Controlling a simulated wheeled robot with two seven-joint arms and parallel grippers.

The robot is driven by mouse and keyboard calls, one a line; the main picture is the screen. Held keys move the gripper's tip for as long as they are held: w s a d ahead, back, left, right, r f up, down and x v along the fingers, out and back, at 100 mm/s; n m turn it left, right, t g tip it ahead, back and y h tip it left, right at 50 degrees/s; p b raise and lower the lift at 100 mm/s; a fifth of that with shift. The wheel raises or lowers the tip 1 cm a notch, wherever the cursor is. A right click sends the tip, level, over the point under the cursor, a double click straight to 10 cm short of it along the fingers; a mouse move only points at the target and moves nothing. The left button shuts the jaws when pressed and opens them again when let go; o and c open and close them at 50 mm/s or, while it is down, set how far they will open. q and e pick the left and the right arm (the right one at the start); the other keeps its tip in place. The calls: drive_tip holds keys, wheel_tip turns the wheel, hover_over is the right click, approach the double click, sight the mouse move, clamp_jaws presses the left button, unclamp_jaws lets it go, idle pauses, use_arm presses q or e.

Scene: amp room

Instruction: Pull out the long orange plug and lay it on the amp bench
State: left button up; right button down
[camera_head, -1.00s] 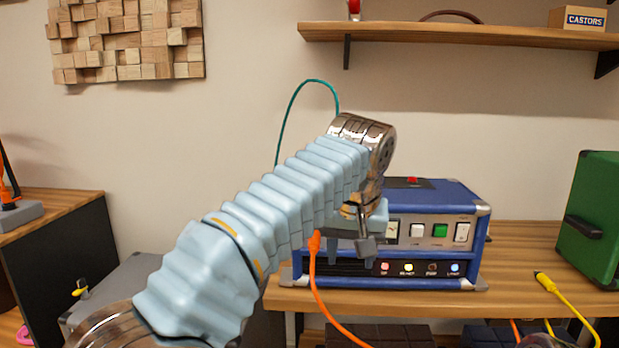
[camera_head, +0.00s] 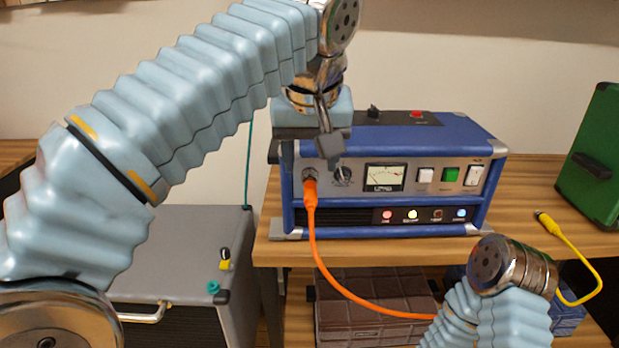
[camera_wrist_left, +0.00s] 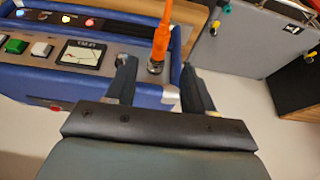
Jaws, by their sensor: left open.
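The long orange plug (camera_head: 310,194) sits in the socket at the left end of the blue amp's (camera_head: 400,214) front panel. Its orange cable hangs over the bench edge and curves to the right. My left gripper (camera_head: 311,158) is open and empty just above the plug in the head view. In the left wrist view the plug (camera_wrist_left: 161,38) shows beyond the gap between the open fingertips (camera_wrist_left: 157,64), apart from both. The amp bench (camera_head: 535,232) has bare wood to the right of the amp. My right gripper is not in view.
A yellow plug and cable (camera_head: 566,240) lie on the bench at the right, near a green case (camera_head: 594,165). A grey cabinet (camera_head: 180,268) stands at the left. A brown quilted box (camera_head: 365,290) is under the bench.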

sight(310, 189)
use_arm(q)
drive_tip(key=x, duration=0.7)
drive_tip(key=shift+f, duration=0.1)
clamp_jaws()
idle(0.3)
